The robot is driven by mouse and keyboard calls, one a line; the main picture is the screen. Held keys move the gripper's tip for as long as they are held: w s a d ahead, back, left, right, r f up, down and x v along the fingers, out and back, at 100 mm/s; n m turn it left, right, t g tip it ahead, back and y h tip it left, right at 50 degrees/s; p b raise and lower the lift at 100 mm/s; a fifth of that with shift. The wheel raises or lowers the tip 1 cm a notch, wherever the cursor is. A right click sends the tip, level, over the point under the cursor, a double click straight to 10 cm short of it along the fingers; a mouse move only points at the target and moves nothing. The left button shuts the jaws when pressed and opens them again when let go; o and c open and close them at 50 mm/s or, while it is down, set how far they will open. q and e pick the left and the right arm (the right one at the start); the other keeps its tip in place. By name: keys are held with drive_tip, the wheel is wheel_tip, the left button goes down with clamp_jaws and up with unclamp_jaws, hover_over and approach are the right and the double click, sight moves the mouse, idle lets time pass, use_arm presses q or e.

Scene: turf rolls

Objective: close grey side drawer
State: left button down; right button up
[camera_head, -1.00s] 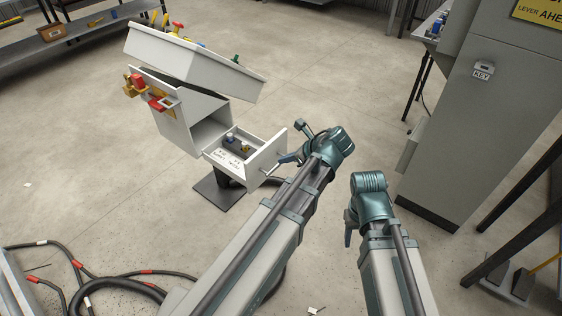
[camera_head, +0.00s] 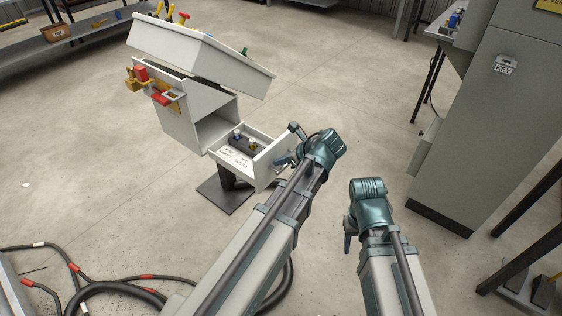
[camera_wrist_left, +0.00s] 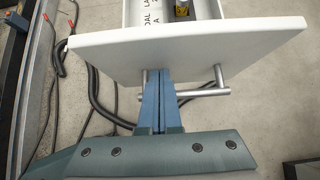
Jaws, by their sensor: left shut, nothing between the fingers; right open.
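The grey side drawer (camera_head: 234,157) stands pulled out of the side of the pedestal cabinet (camera_head: 190,118), with small items inside. Its front panel fills the upper part of the left wrist view (camera_wrist_left: 190,47), with a metal bar handle (camera_wrist_left: 207,92) below. My left gripper (camera_head: 281,162) is at the drawer front, fingers together and empty. In the left wrist view its fingertips (camera_wrist_left: 161,74) point at the panel beside a handle post; whether they touch it I cannot tell. My right gripper (camera_head: 347,238) hangs low to the right, away from the drawer; its fingers are mostly hidden.
A sloped console top (camera_head: 200,58) overhangs the drawer cabinet. A tall grey cabinet (camera_head: 490,120) stands at the right. Cables (camera_head: 110,285) lie on the floor at lower left. The floor between the two cabinets is largely clear.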

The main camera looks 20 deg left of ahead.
use_arm(q)
hover_over(221, 138)
drive_tip(key=shift+s+d, duration=0.1)
drive_tip(key=shift+d, duration=0.35)
drive_tip(key=shift+a, duration=0.3)
drive_tip(key=shift+w+a+r, duration=0.1)
drive_tip(key=shift+w, duration=0.1)
drive_tip(key=p+v, duration=0.7)
drive_tip(key=v, duration=0.3)
drive_tip(key=shift+s+d, duration=0.2)
drive_tip(key=shift+d, duration=0.1)
